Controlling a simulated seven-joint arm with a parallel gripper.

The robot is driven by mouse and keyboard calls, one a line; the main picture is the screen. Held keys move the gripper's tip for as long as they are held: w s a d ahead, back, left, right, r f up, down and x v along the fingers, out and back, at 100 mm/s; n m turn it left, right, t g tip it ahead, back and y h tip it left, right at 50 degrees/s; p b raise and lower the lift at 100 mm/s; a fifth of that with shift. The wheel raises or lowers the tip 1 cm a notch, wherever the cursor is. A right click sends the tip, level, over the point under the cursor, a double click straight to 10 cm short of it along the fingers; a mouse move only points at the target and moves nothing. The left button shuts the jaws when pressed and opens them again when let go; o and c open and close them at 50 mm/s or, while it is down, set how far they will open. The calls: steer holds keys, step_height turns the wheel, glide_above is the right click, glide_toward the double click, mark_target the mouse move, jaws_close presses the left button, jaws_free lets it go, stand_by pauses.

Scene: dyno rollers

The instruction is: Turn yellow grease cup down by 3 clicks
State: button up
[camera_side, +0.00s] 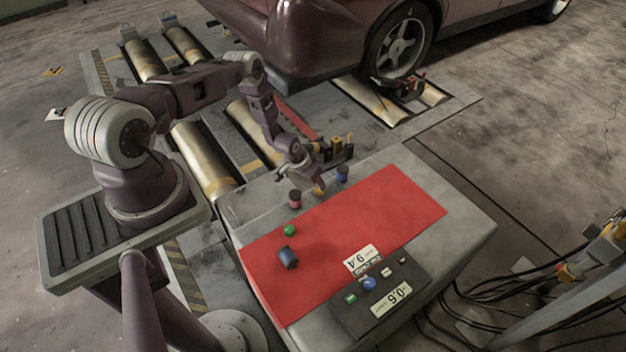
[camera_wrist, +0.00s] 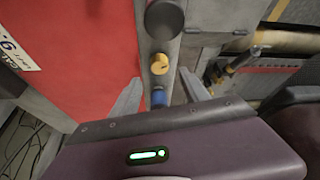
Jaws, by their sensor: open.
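The blue cup (camera_wrist: 158,98) shows between the fingers.
On the red mat (camera_side: 400,205) are a green ball-like piece (camera_side: 290,230) and a dark blue cylinder (camera_side: 288,257). A display panel (camera_side: 345,315) with buttons is at the front. Black fittings (camera_side: 335,149) stand behind the cups. A dark round part (camera_wrist: 228,38) is near the cups.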

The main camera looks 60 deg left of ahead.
steer(key=shift+r, duration=0.1)
step_height(320, 180, up, 6)
steer(key=shift+s+f, duration=0.1)
steer(key=s+f+n+g, duration=0.1)
steer(key=s+n, duration=0.1)
steer(key=n, duration=0.1)
steer(key=s+f+n+g, duration=0.1)
steer(key=s+n+g, duration=0.1)
steer(key=n, duration=0.1)
steer(key=s+d+f+n+g, duration=0.1)
steer(key=s+n, duration=0.1)
steer(key=n, duration=0.2)
steer(key=shift+f, duration=0.3)
steer(key=s+d+n+g+h, duration=0.1)
steer(key=s+d+n, duration=0.1)
steer(key=n, duration=0.6)
steer(key=n+t, duration=0.5)
steer(key=n, duration=1.2)
glide_toward(318, 190)
steer(key=shift+n+y, duration=0.5)
steer(key=x, duration=0.8)
steer(key=shift+w+d+f, duration=0.2)
steer(key=shift+w+d, duration=0.05)
steer(key=shift+w, duration=0.2)
steer(key=shift+w+f, duration=0.1)
steer(key=shift+f, duration=0.15)
